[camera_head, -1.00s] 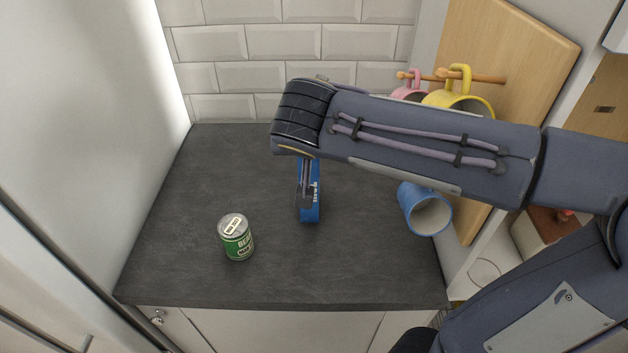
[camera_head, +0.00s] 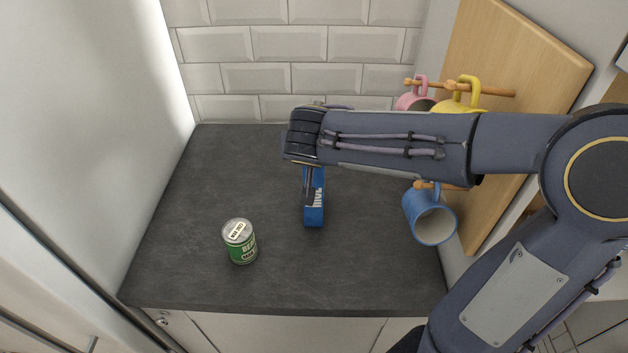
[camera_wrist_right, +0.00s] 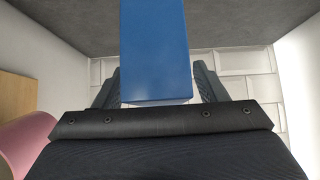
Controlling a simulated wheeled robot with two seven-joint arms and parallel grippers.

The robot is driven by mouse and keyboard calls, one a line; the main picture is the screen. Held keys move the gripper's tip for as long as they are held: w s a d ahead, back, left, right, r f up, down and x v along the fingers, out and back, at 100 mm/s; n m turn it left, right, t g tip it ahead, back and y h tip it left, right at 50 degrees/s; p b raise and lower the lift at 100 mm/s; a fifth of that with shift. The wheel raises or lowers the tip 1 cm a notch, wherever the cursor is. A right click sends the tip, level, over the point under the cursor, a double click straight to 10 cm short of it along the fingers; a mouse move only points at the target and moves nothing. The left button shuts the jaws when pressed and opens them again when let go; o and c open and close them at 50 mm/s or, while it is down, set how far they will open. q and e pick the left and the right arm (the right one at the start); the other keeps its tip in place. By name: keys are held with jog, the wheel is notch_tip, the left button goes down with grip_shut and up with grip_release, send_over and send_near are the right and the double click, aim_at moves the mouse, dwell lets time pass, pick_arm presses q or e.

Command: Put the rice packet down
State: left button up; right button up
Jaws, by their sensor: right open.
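The blue rice packet (camera_head: 314,207) stands on the slate worktop (camera_head: 275,270), right of the green can. Its upper part is hidden behind my right gripper in the head view. My right gripper (camera_head: 309,186) is at the packet's upper part, pointing down. In the right wrist view the packet (camera_wrist_right: 154,50) lies between the two spread fingers of the gripper (camera_wrist_right: 158,82), which do not clearly press on it. My left gripper is not in view.
A green can (camera_head: 240,242) stands at the front left. A blue mug (camera_head: 430,217), a pink mug (camera_head: 408,102) and a yellow mug (camera_head: 455,104) hang on a wooden board (camera_head: 545,45) at the right. A tiled wall (camera_head: 255,45) closes the back. The worktop's left side is clear.

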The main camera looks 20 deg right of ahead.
jog(key=shift+c, duration=0.3)
grip_shut()
jog(key=shift+r, duration=0.1)
